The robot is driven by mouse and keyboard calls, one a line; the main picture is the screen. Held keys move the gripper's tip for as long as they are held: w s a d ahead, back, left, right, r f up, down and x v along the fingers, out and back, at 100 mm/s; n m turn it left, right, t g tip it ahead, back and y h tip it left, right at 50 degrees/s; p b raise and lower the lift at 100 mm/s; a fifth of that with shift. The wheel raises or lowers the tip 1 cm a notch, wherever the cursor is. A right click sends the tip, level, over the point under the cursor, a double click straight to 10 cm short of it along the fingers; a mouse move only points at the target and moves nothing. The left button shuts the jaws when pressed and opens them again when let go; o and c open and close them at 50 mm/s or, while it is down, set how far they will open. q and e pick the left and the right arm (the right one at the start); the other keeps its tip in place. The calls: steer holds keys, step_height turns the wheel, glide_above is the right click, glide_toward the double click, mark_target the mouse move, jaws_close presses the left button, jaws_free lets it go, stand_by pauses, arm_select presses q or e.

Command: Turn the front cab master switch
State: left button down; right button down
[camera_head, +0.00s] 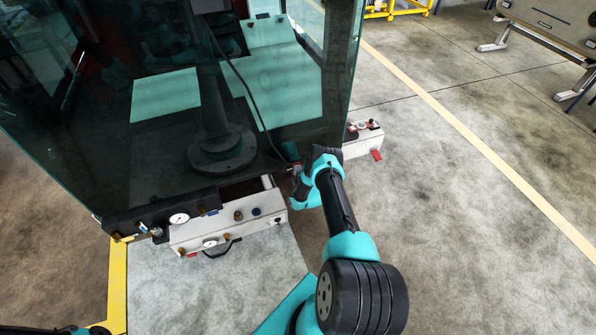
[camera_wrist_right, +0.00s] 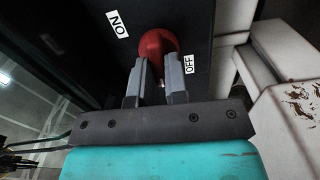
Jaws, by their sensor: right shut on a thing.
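The red master switch (camera_wrist_right: 158,42) shows in the right wrist view on a dark panel. My right gripper (camera_wrist_right: 154,75) is shut on it, with one grey finger on each side of its handle. The lower part of the handle is partly hidden between the fingers. A white ON label (camera_wrist_right: 118,24), seen turned over, lies up and left of the switch. A white OFF label (camera_wrist_right: 189,64) lies beside the right finger. In the head view my right gripper (camera_head: 297,172) is at the cab's lower front corner, and the switch is too small and covered to make out.
A light valve box (camera_head: 229,221) with gauges and knobs sits left of my right gripper. Another light box (camera_head: 362,138) with red parts stands to its right. The glass cab (camera_head: 300,75) rises behind. Open concrete floor (camera_head: 470,230) lies to the right.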

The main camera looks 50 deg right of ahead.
steer(key=shift+n, duration=0.4)
steer(key=c, duration=1.1)
jaws_free()
steer(key=shift+c, duration=0.2)
steer(key=v, duration=1.7)
steer(key=shift+s+a, duration=0.15)
steer(key=shift+s, duration=0.05)
